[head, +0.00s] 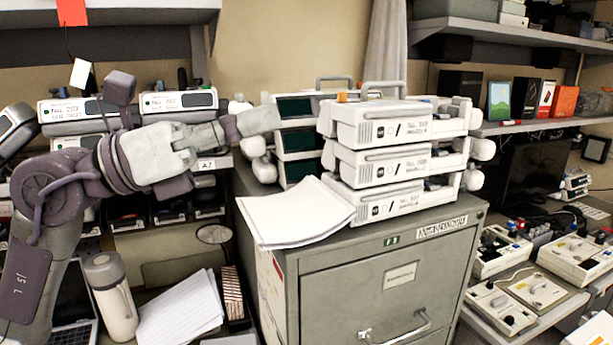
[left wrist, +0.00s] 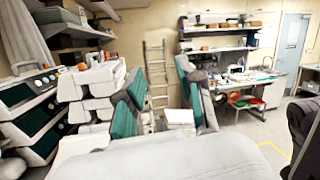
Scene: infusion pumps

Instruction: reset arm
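My left arm comes in from the left in the head view, and its gripper (head: 262,122) is level with the stacked infusion pumps, just left of them. In the left wrist view the left gripper (left wrist: 163,92) has its two teal-padded fingers spread apart with nothing between them. A stack of white infusion pumps (head: 385,165) stands on the grey filing cabinet (head: 385,275); a second stack with dark green screens (head: 297,140) is behind it, partly hidden by the gripper. Pumps also show at the left of the left wrist view (left wrist: 95,85). My right gripper is not seen.
Papers (head: 295,212) lie on the cabinet's left top. More pumps (head: 180,101) sit on a shelf behind my left arm. A white bottle (head: 110,295) stands below it. Devices (head: 575,255) crowd the right bench. A ladder (left wrist: 157,75) leans by the wall.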

